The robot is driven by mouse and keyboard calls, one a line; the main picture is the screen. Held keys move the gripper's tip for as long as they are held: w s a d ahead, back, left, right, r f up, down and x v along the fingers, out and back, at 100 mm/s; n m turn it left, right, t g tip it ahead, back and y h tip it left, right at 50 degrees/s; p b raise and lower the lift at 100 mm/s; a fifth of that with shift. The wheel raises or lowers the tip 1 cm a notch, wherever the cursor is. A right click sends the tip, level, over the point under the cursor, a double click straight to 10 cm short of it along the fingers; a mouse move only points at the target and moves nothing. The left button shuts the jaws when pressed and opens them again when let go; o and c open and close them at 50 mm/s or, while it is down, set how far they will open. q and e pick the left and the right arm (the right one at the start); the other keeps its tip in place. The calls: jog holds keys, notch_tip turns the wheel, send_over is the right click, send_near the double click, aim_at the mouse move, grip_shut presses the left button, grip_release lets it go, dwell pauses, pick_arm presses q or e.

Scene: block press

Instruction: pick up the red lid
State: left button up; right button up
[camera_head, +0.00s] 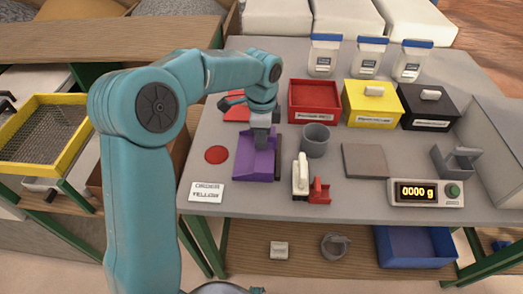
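The red lid (236,109) appears as a flat red piece on the grey table, left of the open red box (313,102). My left arm and wrist hide part of it, and I see no handle on it. My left gripper (262,146) points down over the purple tray (253,166), to the front right of the red lid and apart from it. Its fingers overlap in this view, so its opening is unclear. I cannot tell whether it touches the tray. My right gripper is not in view.
A yellow box (370,106) and a black box (428,108) stand right of the red box, both lidded. A grey cup (316,140), a white-and-red tool (301,176), a red disc (216,154) and a scale (425,192) stand nearby. Several blue-lidded jars (367,58) stand behind.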

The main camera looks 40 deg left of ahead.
pick_arm(q)
grip_shut()
notch_tip(320, 180, up, 20)
jog(key=p, duration=0.4)
jog(key=shift+s, duration=0.1)
